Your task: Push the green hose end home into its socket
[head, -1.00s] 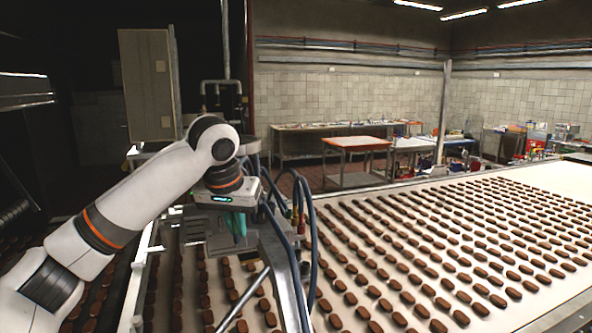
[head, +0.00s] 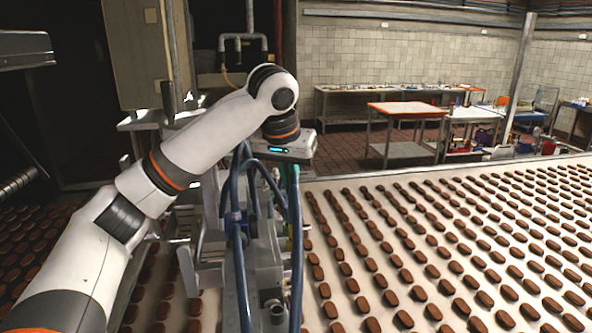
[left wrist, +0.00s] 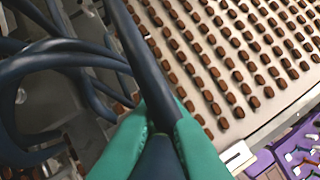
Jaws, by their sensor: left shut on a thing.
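My left gripper (left wrist: 160,120) shows as two green fingers in the left wrist view, closed around a thick dark blue hose (left wrist: 143,58). In the head view my left gripper (head: 291,180) is mostly hidden behind the machine's blue hoses, below the wrist. The hose's end and any green marking on it are hidden by the fingers. I cannot make out the socket in either view. My right gripper is in neither view.
Looping blue hoses (head: 238,240) and the grey metal machine (head: 262,240) crowd the gripper. A conveyor (head: 330,190) with rows of brown biscuits runs right. A purple tray (left wrist: 262,162) with small things lies at lower right in the wrist view.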

